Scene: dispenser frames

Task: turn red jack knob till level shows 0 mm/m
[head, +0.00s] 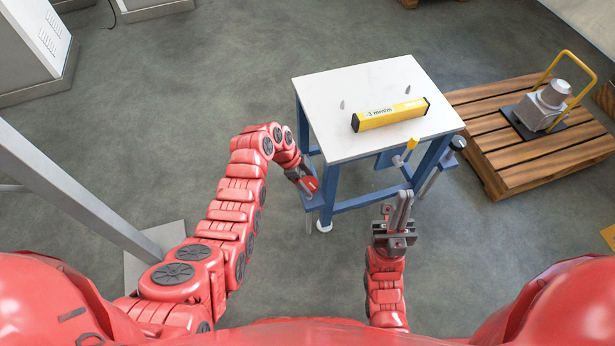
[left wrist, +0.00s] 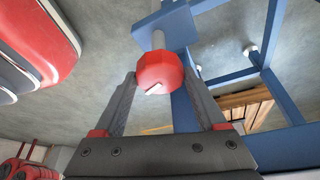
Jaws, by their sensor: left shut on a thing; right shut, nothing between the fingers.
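The yellow level (head: 390,115) lies on the white top of the blue-legged table (head: 350,85). Its display shows a figure with "mm/m", but the digit is too small to read surely. The red jack knob (left wrist: 160,70) sits on a pale rod below a blue bracket in the left wrist view. My left gripper (head: 307,187) is at the table's front-left leg, shut on the knob, with one finger on each side of it. A small white mark shows on the knob. My right gripper (head: 403,200) is shut and empty, upright in front of the table.
A yellow-tipped handle (head: 411,144) and a black knob (head: 458,143) stick out at the table's front right, close to my right gripper. Two small grey pegs stand on the tabletop. A wooden pallet (head: 480,140) with a pump stands at right.

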